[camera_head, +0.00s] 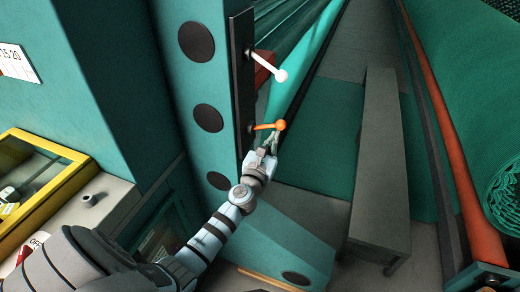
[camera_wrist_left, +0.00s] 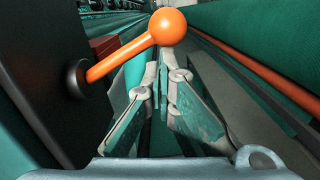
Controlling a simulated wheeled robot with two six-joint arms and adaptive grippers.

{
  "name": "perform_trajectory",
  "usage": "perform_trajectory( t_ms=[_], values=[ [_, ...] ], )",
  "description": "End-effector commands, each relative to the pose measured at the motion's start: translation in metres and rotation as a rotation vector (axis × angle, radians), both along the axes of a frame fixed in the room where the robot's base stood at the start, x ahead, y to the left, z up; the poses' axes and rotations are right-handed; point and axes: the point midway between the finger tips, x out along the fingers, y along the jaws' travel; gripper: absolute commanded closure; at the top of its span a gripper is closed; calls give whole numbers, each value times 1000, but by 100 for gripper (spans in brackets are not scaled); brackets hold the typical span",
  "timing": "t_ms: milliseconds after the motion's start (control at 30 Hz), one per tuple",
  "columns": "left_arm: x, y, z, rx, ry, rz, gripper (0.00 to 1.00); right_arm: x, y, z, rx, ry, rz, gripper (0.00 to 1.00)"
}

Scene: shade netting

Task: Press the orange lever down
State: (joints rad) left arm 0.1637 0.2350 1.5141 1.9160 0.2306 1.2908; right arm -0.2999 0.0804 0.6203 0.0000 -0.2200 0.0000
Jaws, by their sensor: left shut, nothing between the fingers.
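The orange lever (camera_head: 281,126) has a ball knob and a short rod that sticks out from a dark upright plate (camera_head: 241,70) on a teal machine post. It also shows large in the left wrist view (camera_wrist_left: 170,27), with its rod running down-left to a round black pivot. My left gripper (camera_head: 272,138) is just below the knob in the head view. In the wrist view its fingertips (camera_wrist_left: 166,70) are together, with nothing between them, and the knob appears just beyond them. I cannot tell whether they touch. My right gripper is not in view.
A white-knobbed lever (camera_head: 281,75) sticks out from the same plate above the orange one. A long grey bench (camera_head: 380,165) and green netting rolls (camera_head: 505,190) stand to the right. A yellow-framed case (camera_head: 50,195) is at the left.

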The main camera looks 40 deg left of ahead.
Motion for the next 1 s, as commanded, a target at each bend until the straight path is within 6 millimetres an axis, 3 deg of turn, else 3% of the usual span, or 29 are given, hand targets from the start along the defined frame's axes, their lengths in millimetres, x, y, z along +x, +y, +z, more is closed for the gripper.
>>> perform_trajectory(
  t_ms=[233,800,1000],
  values=[
    [0,1,10,6,0,0,100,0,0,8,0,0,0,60],
    [-1,1,10,8,1,0,100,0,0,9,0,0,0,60],
    [-1,0,-3,7,1,-2,100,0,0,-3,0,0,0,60]
  ],
)
